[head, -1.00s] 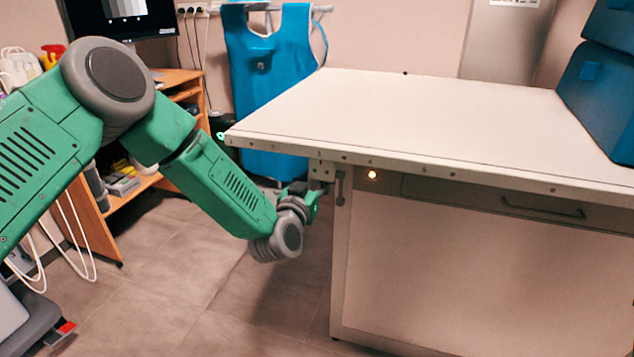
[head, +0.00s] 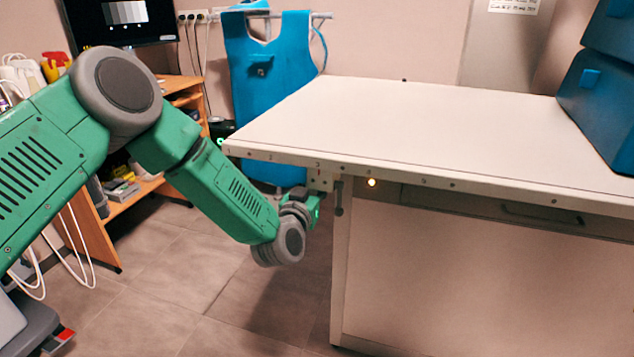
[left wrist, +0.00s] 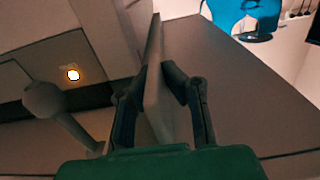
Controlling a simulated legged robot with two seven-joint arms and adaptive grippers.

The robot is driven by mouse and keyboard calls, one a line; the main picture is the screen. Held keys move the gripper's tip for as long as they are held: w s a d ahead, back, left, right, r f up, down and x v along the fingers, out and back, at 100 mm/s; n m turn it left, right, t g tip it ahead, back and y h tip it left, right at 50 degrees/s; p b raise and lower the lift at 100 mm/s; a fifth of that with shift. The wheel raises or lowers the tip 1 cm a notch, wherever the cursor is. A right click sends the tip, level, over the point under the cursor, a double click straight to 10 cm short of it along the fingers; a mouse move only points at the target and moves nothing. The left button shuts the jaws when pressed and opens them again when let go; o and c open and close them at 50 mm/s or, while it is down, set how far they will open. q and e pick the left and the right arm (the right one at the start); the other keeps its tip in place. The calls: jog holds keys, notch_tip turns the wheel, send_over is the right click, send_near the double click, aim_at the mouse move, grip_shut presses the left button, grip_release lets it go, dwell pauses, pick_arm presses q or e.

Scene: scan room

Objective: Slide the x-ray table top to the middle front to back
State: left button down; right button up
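The white x-ray table top (head: 400,125) lies on a pale base (head: 430,275) on the right, its numbered front edge facing me. My left gripper (head: 316,200) is below that front edge, beside a small bracket (head: 319,179) near the base's left corner. In the left wrist view the two fingers (left wrist: 158,88) lie against both faces of a thin upright plate (left wrist: 155,105). Whether this plate is the bracket is hard to tell. A lever with a round knob (left wrist: 45,100) and a lit lamp (left wrist: 73,75) are to its left. My right gripper is not in view.
Blue boxes (head: 597,110) stand on the table top's right end. A blue apron (head: 262,75) hangs on a rail behind. A wooden desk (head: 100,235) with a monitor (head: 120,20) is at the left. The floor (head: 190,275) left of the table is clear.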

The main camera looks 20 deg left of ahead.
pick_arm(q)
jog(key=shift+s+r, duration=0.1)
jog(key=shift+s, duration=0.3)
jog(key=c, duration=1.7)
grip_release()
jog(key=shift+w, duration=0.1)
jog(key=shift+s, duration=0.3)
jog(key=s, duration=1.1)
jog(key=shift+s+a, duration=0.2)
jog(key=shift+a, duration=0.05)
